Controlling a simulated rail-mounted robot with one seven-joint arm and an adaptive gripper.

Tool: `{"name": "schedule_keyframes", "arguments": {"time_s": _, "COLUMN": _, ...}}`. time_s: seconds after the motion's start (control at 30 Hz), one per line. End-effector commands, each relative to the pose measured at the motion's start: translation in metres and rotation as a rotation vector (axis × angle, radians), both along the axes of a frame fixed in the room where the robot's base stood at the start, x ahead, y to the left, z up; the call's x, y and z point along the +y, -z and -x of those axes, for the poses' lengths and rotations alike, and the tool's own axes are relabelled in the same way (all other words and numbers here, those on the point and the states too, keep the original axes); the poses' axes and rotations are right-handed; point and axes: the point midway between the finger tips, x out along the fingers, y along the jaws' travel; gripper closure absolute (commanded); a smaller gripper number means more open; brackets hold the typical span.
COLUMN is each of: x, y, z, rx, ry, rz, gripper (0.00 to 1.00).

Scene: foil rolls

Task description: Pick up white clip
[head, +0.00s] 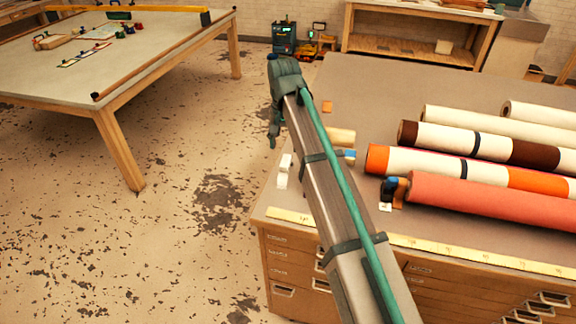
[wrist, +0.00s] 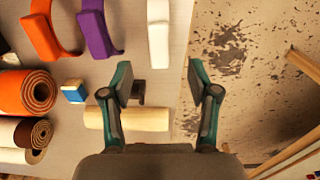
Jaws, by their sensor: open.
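The white clip (head: 284,168) lies near the left edge of the worktable, beside my arm. In the wrist view the white clip (wrist: 158,35) shows at the top, running out of frame, beyond and roughly between my fingertips. My gripper (wrist: 160,76) is open, with its two green fingers apart and nothing between them. In the head view my gripper (head: 273,128) hangs at the table's left side, farther back than the clip. In the wrist view a purple clip (wrist: 100,34) and an orange clip (wrist: 42,38) lie left of the white one.
A short cream roll (wrist: 128,119) and a blue-and-white block (wrist: 73,92) lie near my left finger. Several larger rolls, including a coral one (head: 490,202), cover the table's right. A yellow ruler strip (head: 455,255) runs along the front edge. Floor lies left of the table.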

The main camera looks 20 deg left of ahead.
Motion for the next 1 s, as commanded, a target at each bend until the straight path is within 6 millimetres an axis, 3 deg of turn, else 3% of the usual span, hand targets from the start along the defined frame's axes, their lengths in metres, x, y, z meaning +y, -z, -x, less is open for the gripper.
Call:
{"name": "schedule_keyframes", "arguments": {"time_s": 0.13, "x": -0.001, "y": 0.02, "z": 0.001, "rx": 0.002, "ry": 0.001, "rz": 0.0, "gripper": 0.4}}
{"name": "schedule_keyframes", "arguments": {"time_s": 0.37, "x": -0.001, "y": 0.034, "z": 0.0, "rx": 0.001, "ry": 0.002, "rz": -0.001, "gripper": 0.4}}
{"name": "schedule_keyframes", "arguments": {"time_s": 0.7, "x": -0.002, "y": 0.072, "z": -0.001, "rx": 0.002, "ry": 0.002, "rz": 0.0, "gripper": 0.4}}
{"name": "schedule_keyframes", "arguments": {"time_s": 1.0, "x": -0.001, "y": 0.081, "z": -0.002, "rx": -0.001, "ry": 0.002, "rz": -0.002, "gripper": 0.4}}
